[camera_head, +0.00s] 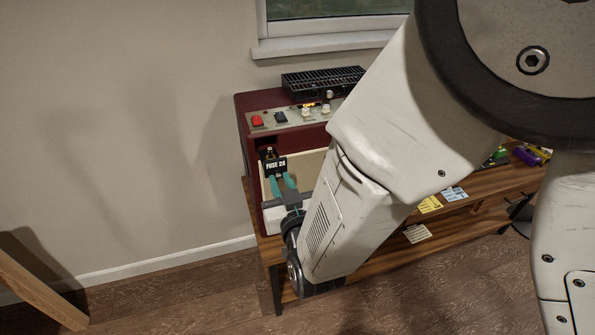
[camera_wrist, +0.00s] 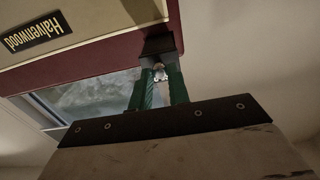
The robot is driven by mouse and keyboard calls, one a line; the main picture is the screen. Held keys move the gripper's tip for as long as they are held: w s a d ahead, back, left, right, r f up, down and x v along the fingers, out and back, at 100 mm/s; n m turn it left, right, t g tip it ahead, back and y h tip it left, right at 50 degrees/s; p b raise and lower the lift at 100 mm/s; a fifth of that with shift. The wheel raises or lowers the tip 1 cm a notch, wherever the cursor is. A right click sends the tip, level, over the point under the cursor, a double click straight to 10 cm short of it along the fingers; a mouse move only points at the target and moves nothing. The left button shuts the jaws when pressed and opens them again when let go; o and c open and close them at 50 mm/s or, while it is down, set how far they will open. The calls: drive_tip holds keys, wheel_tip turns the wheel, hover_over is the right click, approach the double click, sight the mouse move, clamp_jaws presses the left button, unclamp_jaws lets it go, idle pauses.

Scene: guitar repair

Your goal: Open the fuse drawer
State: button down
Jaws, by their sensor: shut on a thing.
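The fuse drawer (camera_head: 273,165) is a small dark piece labelled "FUSE 2A" on the left end of a dark red amplifier's front. It also shows in the wrist view (camera_wrist: 158,43) as a dark block, upside down, at the amplifier's edge. My gripper (camera_head: 283,184) has green fingers and is at the drawer, shut on it. In the wrist view my gripper (camera_wrist: 159,77) has a small shiny part between its fingertips. My fingers hide part of the drawer, and I cannot tell exactly how far out it stands.
The amplifier (camera_head: 242,106) stands on a wooden bench (camera_head: 471,208) below a window. A red switch (camera_head: 257,121) and white knobs line its panel. Yellow and blue notes lie on the bench to the right. A wooden plank (camera_head: 35,290) leans at lower left.

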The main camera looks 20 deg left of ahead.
drive_tip(key=shift+d, duration=0.1)
drive_tip(key=c, duration=1.4)
unclamp_jaws()
drive_tip(key=shift+s, duration=0.15)
drive_tip(key=shift+o, duration=0.2)
drive_tip(key=v, duration=0.8)
drive_tip(key=shift+f, duration=0.1)
